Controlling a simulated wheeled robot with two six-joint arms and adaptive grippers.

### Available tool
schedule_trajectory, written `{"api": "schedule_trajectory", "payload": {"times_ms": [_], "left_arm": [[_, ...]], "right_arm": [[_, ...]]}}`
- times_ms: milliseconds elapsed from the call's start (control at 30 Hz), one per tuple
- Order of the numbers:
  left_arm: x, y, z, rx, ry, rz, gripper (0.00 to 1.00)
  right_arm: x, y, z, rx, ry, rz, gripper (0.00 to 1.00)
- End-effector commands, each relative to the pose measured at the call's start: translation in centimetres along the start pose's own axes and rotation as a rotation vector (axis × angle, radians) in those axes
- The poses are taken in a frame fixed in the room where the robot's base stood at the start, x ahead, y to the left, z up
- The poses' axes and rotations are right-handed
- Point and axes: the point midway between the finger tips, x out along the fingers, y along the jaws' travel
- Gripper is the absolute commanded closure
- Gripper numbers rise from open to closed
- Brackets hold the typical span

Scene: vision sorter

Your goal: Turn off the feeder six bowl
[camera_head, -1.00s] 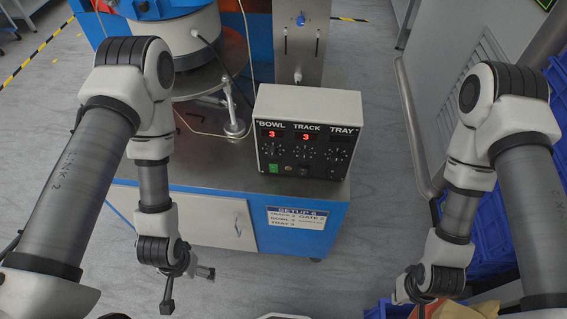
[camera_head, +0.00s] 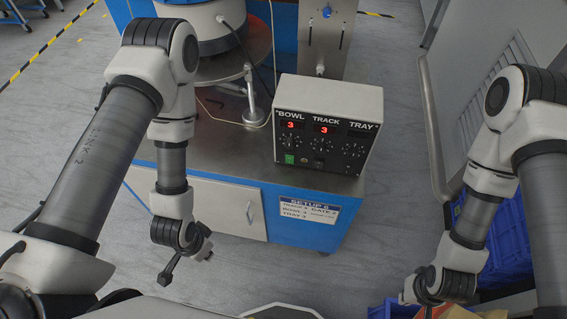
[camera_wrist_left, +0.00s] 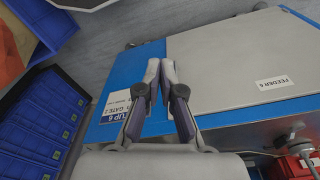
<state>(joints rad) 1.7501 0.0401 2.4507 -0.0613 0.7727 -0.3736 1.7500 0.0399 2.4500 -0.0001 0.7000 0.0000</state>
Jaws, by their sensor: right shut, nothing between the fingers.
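The feeder's white and black control box (camera_head: 327,125) stands on the grey top of the blue cabinet. Its face has BOWL, TRACK and TRAY columns with dials. The BOWL display (camera_head: 291,125) and the TRACK display (camera_head: 324,130) each show a red 3; the TRAY display looks dark. A green switch (camera_head: 290,159) sits low under BOWL. My left gripper (camera_head: 188,264) hangs left of and in front of the box, apart from it. In the left wrist view its fingers (camera_wrist_left: 160,68) meet, with nothing between them. My right gripper (camera_head: 428,303) is at the bottom edge, mostly cut off.
The cabinet bears a SETUP 6 label (camera_head: 309,214) and, in the left wrist view, a FEEDER 6 label (camera_wrist_left: 277,83). The round bowl feeder (camera_head: 205,28) stands behind. Blue crates (camera_head: 497,240) are at the right. Open floor lies before the cabinet.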

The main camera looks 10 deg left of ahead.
Motion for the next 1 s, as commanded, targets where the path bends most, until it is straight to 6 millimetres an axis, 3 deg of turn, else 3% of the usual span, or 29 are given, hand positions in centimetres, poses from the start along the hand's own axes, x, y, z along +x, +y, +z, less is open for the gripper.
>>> {"api": "schedule_trajectory", "payload": {"times_ms": [133, 167, 300, 400, 667, 1000], "left_arm": [[-0.3, 1.9, -3.2, 0.557, 0.193, 0.05, 1.0], [0.1, 2.2, -4.1, 0.67, 0.251, 0.051, 1.0], [2.2, 3.2, -9.3, 1.161, 0.585, -0.049, 1.0], [2.3, 3.5, -12.6, 1.404, 0.808, -0.199, 1.0], [1.9, 2.7, -17.3, 1.666, 1.208, -0.626, 1.0], [3.8, -0.1, -18.9, 1.589, 1.455, -0.953, 1.0]], "right_arm": [[0.2, 0.0, 0.0, 0.0, 0.0, 0.0, 1.0], [1.1, 0.0, 0.0, 0.0, 0.001, 0.0, 1.0], [7.2, 0.1, 0.0, 0.0, 0.0, 0.0, 1.0], [11.4, 0.1, 0.1, 0.0, -0.001, 0.0, 1.0], [21.8, 0.2, 0.0, 0.0, 0.0, 0.0, 1.0], [34.8, 0.2, 0.0, 0.0, 0.0, 0.0, 1.0]]}}
